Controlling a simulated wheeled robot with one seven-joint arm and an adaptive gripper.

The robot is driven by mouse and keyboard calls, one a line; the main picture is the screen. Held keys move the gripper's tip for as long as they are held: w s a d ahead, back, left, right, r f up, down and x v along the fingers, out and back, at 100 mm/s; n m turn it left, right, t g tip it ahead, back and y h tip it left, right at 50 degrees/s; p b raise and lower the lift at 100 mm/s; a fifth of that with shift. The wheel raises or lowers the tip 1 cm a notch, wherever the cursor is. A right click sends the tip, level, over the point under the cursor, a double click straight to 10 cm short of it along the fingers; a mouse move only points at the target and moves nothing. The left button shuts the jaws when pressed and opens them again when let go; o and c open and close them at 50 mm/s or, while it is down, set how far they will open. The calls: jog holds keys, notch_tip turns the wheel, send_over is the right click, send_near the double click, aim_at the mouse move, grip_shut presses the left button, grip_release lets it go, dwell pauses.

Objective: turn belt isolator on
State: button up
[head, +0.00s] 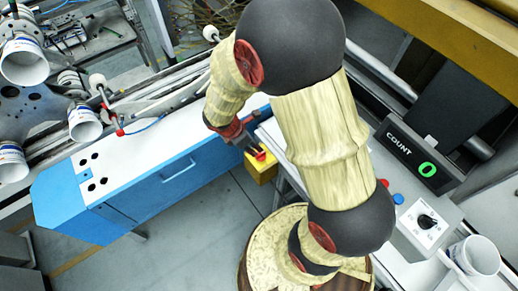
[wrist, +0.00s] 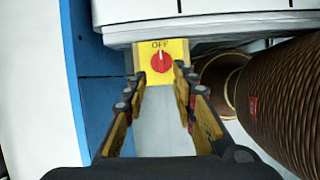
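The belt isolator is a yellow box with a red rotary knob. In the wrist view its yellow plate (wrist: 148,52) reads OFF above the red knob (wrist: 161,62), and the knob's pale mark points up toward that word. In the head view the yellow box (head: 262,173) sits low beside the blue cabinet, partly covered by my gripper (head: 254,150). In the wrist view my gripper (wrist: 160,80) is open and empty, with its fingertips in front of the plate on either side of the knob. I cannot tell whether they touch it.
A blue cabinet (head: 170,182) with a white top stands left of the isolator. A white ledge (wrist: 200,28) lies just above it in the wrist view, and a brown ribbed cylinder (wrist: 290,105) at right. A COUNT display (head: 411,155) shows 0 above a black-knob panel (head: 423,225).

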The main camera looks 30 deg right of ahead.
aim_at(260, 154)
jog(key=shift+n, duration=0.3)
jog(key=b+x, duration=0.3)
jog(key=x, duration=0.5)
jog(key=shift+f, duration=0.4)
jog(key=shift+c, duration=0.8)
grip_shut()
